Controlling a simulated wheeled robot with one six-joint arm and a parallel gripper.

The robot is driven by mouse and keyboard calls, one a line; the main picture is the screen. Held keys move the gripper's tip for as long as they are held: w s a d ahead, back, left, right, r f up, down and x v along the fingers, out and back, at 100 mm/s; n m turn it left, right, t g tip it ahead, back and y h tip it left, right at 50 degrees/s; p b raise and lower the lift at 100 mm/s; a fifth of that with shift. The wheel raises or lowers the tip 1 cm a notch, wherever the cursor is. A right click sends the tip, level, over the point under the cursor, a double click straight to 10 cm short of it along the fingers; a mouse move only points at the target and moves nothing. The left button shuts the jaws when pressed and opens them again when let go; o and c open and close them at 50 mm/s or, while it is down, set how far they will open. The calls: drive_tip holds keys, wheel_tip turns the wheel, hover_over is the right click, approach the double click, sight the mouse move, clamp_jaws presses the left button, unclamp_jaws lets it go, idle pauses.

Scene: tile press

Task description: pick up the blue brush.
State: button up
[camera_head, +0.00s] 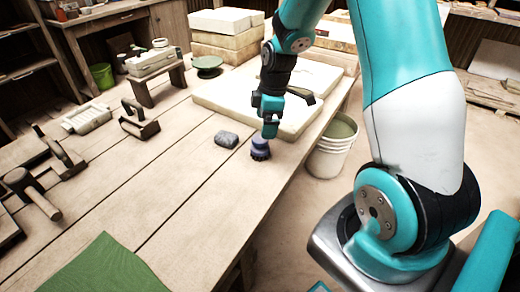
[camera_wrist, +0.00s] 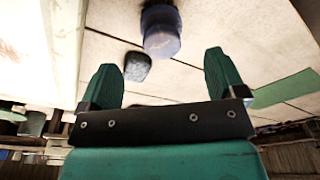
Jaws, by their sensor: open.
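The blue brush (camera_head: 260,148) stands upright on the wooden table, with a blue top and a dark lower part. In the wrist view the brush (camera_wrist: 162,35) lies beyond the fingertips, roughly centred between them. My gripper (camera_head: 270,128) hangs pointing down right by the brush, its tips close to the brush's top. In the wrist view my gripper (camera_wrist: 163,75) is open, with nothing between its two green fingers. I cannot tell whether a fingertip touches the brush.
A grey block (camera_head: 227,139) lies just left of the brush. A pale slab (camera_head: 212,97) with a dark-handled tool (camera_head: 302,95) lies behind. A white bucket (camera_head: 332,150) stands off the table's right edge. A green cloth (camera_head: 105,268) lies in front; the middle planks are clear.

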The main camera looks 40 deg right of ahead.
sight(259, 144)
drive_tip(key=f, duration=0.2)
drive_tip(key=a+f, duration=0.1)
drive_tip(key=f, duration=0.2)
drive_tip(key=w+f, duration=0.1)
drive_tip(key=f, duration=0.1)
drive_tip(key=shift+a+f, duration=0.35)
drive_tip(key=shift+f, duration=0.05)
drive_tip(key=c, duration=1)
